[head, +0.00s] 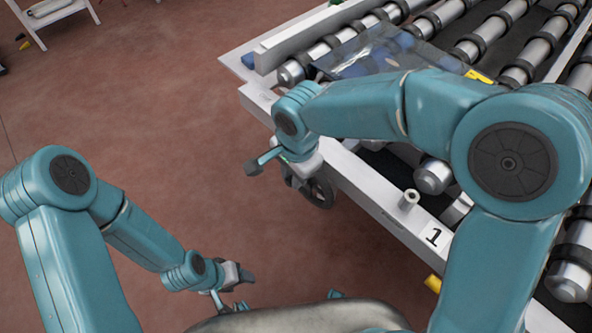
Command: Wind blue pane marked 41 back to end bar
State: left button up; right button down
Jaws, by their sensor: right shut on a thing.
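A dark, glossy pane (372,50) with blue patches lies on the rollers at the top of the head view. My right forearm covers its near part, and I cannot read a number on it. A white end bar (325,33) runs along the left end of the rollers, close to the pane. A dark handwheel (322,192) hangs at the side of the white frame. My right gripper (303,172) is at this wheel and shut on it; its fingertips are mostly hidden. My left gripper (240,278) hangs low at bottom centre, away from the frame, its opening unclear.
The white roller frame (385,215) carries a plate marked 1 (433,236) and a short upright post (408,200). A yellow label (478,76) shows beyond my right arm. The reddish floor (150,110) is clear on the left, with a white stand (58,15) at top left.

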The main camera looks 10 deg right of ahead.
jog(key=shift+w+a+f+g+h+p, duration=0.2)
jog(key=shift+w+a+g+h+p, duration=0.35)
jog(key=shift+p, duration=0.65)
jog(key=shift+w+a+f+g+h+p, duration=0.3)
jog(key=shift+w+g+h+p, duration=0.3)
jog(key=shift+g+p, duration=0.55)
jog(key=shift+w+a+f+g+h+p, duration=0.15)
jog(key=shift+w+a+g+h+p, duration=0.35)
jog(key=shift+p, duration=0.8)
jog(key=shift+w+d, duration=0.1)
jog(key=c, duration=1)
grip_release()
jog(key=shift+o, duration=0.2)
